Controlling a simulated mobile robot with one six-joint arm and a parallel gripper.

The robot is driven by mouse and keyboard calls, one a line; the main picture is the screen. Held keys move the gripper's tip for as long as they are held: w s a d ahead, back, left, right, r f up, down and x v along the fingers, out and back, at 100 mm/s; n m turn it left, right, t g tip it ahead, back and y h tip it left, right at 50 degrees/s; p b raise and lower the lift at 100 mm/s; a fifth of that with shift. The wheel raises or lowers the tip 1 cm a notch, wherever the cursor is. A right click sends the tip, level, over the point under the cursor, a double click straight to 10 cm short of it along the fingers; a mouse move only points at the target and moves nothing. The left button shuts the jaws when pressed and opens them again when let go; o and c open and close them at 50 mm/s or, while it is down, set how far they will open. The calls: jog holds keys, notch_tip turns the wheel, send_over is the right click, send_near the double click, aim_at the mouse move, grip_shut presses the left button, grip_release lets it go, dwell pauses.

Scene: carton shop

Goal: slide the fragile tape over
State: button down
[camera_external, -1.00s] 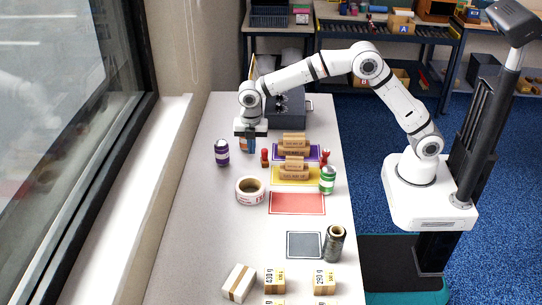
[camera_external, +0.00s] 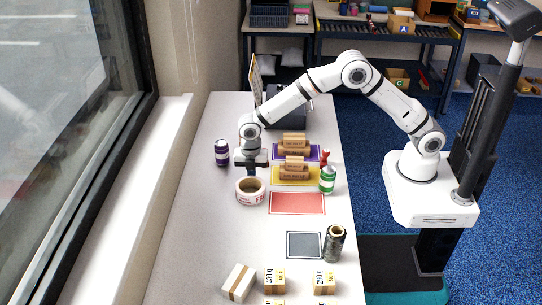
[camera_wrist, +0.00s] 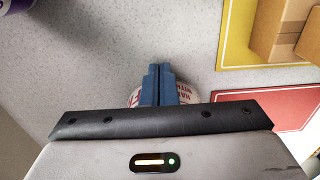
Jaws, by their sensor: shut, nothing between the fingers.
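The fragile tape (camera_external: 241,197), a white roll with red print and a brown core, lies flat on the table left of the red mat. My gripper (camera_external: 250,172) is shut and empty, pointing down at the far edge of the roll. In the wrist view, the closed blue fingers (camera_wrist: 158,84) overlap the tape (camera_wrist: 133,97), whose sides show on both sides of them. Most of the roll is hidden there by my gripper body. I cannot tell whether the fingers touch it.
A red mat (camera_external: 297,203) lies right of the tape. A purple can (camera_external: 222,152) stands left of my gripper and a green can (camera_external: 327,180) right.

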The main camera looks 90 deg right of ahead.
aim_at(247, 225)
jog(key=a, duration=2)
jog(key=shift+a, duration=0.3)
jog(key=shift+d, duration=0.15)
